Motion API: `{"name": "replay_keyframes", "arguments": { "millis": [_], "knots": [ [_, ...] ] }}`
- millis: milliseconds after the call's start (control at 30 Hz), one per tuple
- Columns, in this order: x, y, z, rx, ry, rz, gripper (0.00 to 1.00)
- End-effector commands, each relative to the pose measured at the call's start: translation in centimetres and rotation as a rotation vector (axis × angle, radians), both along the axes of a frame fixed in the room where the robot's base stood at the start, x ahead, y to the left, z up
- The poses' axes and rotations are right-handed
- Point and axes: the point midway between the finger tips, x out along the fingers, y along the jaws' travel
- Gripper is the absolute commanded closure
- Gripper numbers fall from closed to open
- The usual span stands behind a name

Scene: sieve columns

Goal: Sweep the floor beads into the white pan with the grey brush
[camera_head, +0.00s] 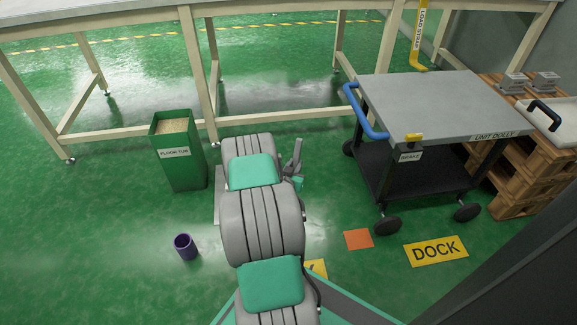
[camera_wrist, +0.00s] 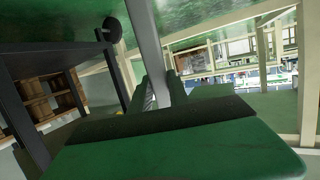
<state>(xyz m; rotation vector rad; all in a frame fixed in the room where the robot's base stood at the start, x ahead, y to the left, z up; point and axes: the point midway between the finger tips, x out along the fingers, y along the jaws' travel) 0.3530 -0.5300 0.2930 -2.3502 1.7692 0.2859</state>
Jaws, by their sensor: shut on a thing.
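In the wrist view my gripper (camera_wrist: 160,92) is shut on a pale grey bar (camera_wrist: 148,40) that runs up between its fingers. The bar looks like the handle of the grey brush, but no bristles show. In the head view my arm hides most of the gripper; a grey and teal part of my gripper end (camera_head: 297,175) shows just right of the arm. A pale grey flat edge (camera_head: 218,195) shows left of the arm on the floor side; I cannot tell whether it is the white pan. I make out no beads on the floor.
A green floor tub (camera_head: 180,165) with beige grains stands left of my arm. A purple cup (camera_head: 186,247) is on the floor nearer. A grey-topped unit dolly (camera_head: 440,100) and wooden pallets (camera_head: 535,165) stand right. A long workbench (camera_head: 130,15) spans the back. An orange square (camera_head: 358,239) marks the floor.

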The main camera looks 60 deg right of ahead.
Motion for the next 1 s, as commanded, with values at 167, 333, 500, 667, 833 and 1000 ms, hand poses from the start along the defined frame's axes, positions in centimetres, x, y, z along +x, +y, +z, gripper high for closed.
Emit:
{"name": "replay_keyframes", "arguments": {
  "millis": [167,333,500,667,833,1000],
  "knots": [
    [-0.3,-0.1,-0.2,0.0,0.006,-0.001,1.0],
    [-0.5,-0.2,-0.2,0.002,0.005,-0.002,1.0],
    [-1.8,-1.3,0.0,0.003,0.005,-0.004,1.0],
    [-3.0,-2.3,0.1,0.003,0.006,-0.004,1.0],
    [-3.4,-2.7,0.1,0.001,0.005,-0.001,1.0],
    [-3.3,-2.7,0.1,0.0,0.004,0.0,1.0]
  ]
}}
